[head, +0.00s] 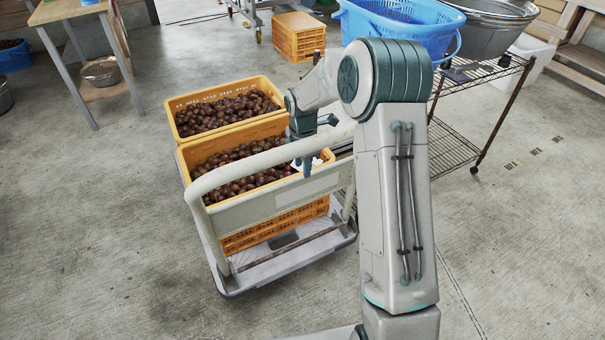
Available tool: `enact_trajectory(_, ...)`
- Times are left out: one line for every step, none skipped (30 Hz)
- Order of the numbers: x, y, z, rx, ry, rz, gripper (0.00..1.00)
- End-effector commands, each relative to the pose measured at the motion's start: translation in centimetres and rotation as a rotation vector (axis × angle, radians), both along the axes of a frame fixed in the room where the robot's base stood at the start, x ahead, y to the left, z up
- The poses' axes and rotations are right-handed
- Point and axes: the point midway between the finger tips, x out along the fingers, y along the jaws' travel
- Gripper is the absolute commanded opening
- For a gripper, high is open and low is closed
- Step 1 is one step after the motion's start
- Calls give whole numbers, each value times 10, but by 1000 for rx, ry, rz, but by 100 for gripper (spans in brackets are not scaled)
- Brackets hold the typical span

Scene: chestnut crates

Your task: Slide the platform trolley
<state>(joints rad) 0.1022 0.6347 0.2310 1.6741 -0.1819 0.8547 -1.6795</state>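The platform trolley (262,272) stands on the concrete floor in the middle of the head view. It has a grey deck and a pale tubular push handle (235,172) facing me. Two yellow crates stand on it: a near one (235,137) and a far one (190,98), both full of chestnuts. My gripper (306,167) points down at the right part of the handle bar, with a finger showing on the near side. The bar and my wrist hide the rest, so I cannot tell whether it grips the bar.
A wire rack (462,150) on casters stands close to the trolley's right, bearing a blue basket (385,30) and metal tubs. A yellow crate (297,38) sits on the floor behind. A wooden table (72,12) stands at the left back. The floor left of the trolley is clear.

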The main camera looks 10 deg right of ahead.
Motion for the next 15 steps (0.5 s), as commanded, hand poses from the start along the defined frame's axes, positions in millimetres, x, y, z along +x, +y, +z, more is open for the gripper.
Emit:
enact_trajectory(1, 0, 16, 0, -3, 0, 36)
enact_trajectory(1, 0, 22, 0, -3, 0, 36)
enact_trajectory(0, 1, 30, 1, -2, 0, 36)
enact_trajectory(0, 1, 36, 1, -2, 1, 36)
enact_trajectory(0, 1, 41, 0, -1, 0, 36)
enact_trajectory(0, 0, 48, 0, -1, 0, 36)
enact_trajectory(0, 0, 52, 0, -1, 0, 36)
enact_trajectory(0, 0, 56, 0, -1, 0, 36)
enact_trajectory(0, 0, 60, 0, 0, 0, 36)
enact_trajectory(0, 0, 62, 0, 0, 0, 36)
enact_trajectory(0, 0, 65, 0, 1, 0, 36)
enact_trajectory(0, 0, 67, 1, 1, 0, 36)
enact_trajectory(0, 0, 68, 1, 1, 0, 36)
enact_trajectory(-1, 1, 69, 0, 2, 0, 36)
enact_trajectory(-1, 0, 70, 0, 2, 1, 36)
